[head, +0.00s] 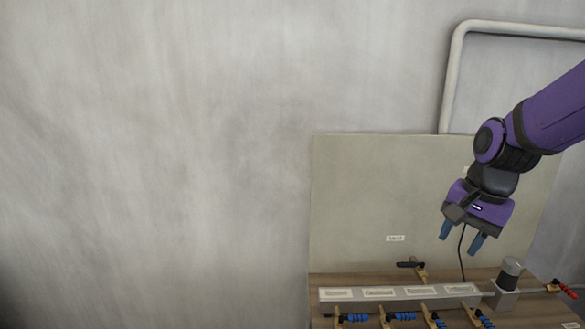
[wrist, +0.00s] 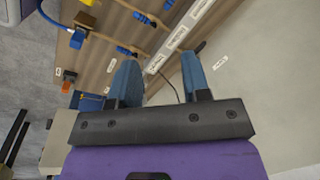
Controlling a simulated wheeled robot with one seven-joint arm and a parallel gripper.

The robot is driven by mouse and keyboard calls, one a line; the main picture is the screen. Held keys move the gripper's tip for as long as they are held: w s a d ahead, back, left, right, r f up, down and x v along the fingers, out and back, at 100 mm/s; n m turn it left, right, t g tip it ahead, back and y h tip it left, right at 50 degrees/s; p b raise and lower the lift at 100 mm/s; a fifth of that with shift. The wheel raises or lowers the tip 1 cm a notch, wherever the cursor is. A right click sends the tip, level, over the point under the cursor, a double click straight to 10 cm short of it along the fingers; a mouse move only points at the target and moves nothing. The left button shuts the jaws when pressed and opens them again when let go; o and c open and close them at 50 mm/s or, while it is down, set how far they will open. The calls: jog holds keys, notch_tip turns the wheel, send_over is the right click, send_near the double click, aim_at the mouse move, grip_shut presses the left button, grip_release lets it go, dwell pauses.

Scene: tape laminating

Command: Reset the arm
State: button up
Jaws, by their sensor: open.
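My gripper (head: 461,237) is purple with two blue fingers. It hangs at the right of the head view, pointing down above the bench, in front of the beige back panel (head: 370,190). The fingers are apart and nothing is between them. In the wrist view my gripper (wrist: 163,84) also shows its two blue fingers spread, with the bench and panel beyond them.
A long grey bar (head: 400,298) with several white labels lies on the wooden bench (head: 530,310). Several blue-handled clamps (head: 404,316) line its front, and a black-handled clamp (head: 411,265) stands behind it. A grey block with a black cylinder (head: 511,270) and a red-handled clamp (head: 566,289) are at right.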

jog(key=s+r+n+t, duration=0.2)
jog(key=s+r+n, duration=0.2)
jog(key=s, duration=0.3)
jog(key=s+r+n+t+h, duration=0.1)
jog(key=s+r+n, duration=0.4)
jog(key=s+r, duration=0.1)
jog(key=shift+s+t, duration=0.4)
jog(key=shift+s, duration=0.5)
